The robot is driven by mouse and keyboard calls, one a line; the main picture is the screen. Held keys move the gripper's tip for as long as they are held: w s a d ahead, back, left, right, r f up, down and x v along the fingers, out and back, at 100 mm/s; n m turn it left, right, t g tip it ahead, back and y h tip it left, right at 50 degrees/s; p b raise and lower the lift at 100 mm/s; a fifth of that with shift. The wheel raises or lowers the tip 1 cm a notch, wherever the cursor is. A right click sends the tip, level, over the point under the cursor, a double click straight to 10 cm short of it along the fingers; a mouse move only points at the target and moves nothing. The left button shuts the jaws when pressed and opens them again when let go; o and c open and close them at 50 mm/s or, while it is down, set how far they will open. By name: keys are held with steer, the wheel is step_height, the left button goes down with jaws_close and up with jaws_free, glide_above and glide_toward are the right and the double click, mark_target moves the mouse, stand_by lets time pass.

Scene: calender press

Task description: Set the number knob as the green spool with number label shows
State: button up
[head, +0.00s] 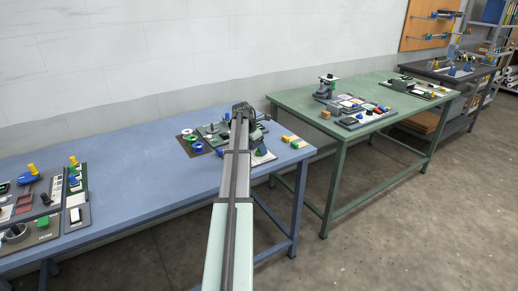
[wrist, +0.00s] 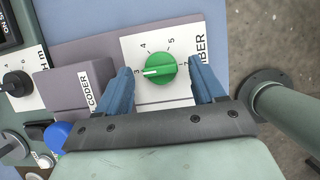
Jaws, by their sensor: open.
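The number knob (wrist: 167,62) is green with a white pointer line, on a white dial plate (wrist: 135,47) in the wrist view. Its pointer is toward the left, near the 3; the marks 4, 5 and 7 also show. My gripper (wrist: 160,67) is open, with one blue finger on each side of the knob in the picture; I cannot tell whether they touch it. In the head view, my gripper end (head: 243,110) is over the blue table. A green spool (head: 190,138) lies there on a dark mat; its number label is too small to read.
A grey block (wrist: 72,88) labelled CODER and a black knob (wrist: 17,84) are left of the dial. A blue spool (head: 197,148) lies near the green one. Yellow and green blocks (head: 293,141) sit near the table's right edge. The middle of the blue table (head: 140,165) is clear.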

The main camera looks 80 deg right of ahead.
steer(key=shift+s+d+f, duration=0.1)
steer(key=shift+s+f, duration=0.05)
steer(key=shift+f, duration=0.3)
steer(key=c, duration=1.1)
